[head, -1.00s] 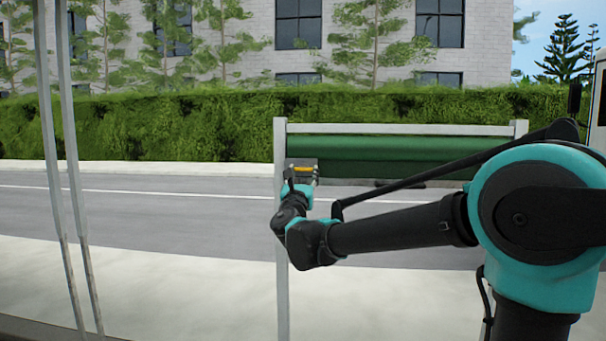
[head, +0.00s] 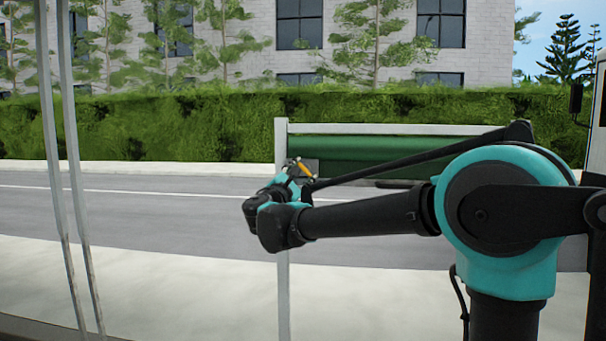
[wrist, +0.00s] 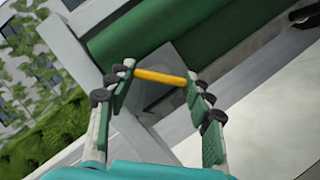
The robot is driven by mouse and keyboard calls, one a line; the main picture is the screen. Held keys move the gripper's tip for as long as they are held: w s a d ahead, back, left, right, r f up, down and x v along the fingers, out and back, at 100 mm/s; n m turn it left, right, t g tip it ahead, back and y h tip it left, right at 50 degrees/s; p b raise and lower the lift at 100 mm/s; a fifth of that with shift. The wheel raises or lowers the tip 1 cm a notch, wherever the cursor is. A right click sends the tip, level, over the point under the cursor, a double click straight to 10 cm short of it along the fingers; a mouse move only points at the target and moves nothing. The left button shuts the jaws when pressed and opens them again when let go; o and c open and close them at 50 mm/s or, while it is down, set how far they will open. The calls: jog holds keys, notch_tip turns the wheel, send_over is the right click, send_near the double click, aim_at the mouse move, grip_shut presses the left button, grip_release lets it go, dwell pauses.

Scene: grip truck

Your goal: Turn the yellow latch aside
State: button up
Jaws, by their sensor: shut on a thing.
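The yellow latch (head: 305,170) is a short bar on a grey plate (head: 313,166) at the left end of the green roll, beside a white post. In the head view it stands tilted, close to upright. My gripper (head: 299,169) is at the latch, and its fingers are small there. In the wrist view the latch (wrist: 160,76) spans between the two fingertips of my gripper (wrist: 158,78), which are shut on its ends. The grey plate (wrist: 158,98) shows behind it, tilted in this view.
The green roll (head: 350,149) hangs under a white crossbar (head: 400,129) on a white post (head: 281,140). My arm crosses in front of the roll's lower right. Two thin poles (head: 68,150) stand at the left. Road and pavement lie open below.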

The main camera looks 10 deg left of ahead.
jog(key=shift+r+m+g+h, duration=0.15)
jog(key=shift+m+g, duration=0.4)
jog(key=shift+m, duration=1)
jog(key=shift+f+m+g+h, duration=0.1)
jog(key=shift+m+g, duration=0.5)
jog(key=shift+m, duration=0.9)
jog(key=shift+r+m+g+h, duration=0.15)
jog(key=shift+m+g, duration=0.4)
jog(key=shift+m, duration=1)
jog(key=o, duration=1.1)
jog(key=shift+o, duration=0.2)
jog(key=shift+a, duration=0.1)
jog(key=v, duration=1.2)
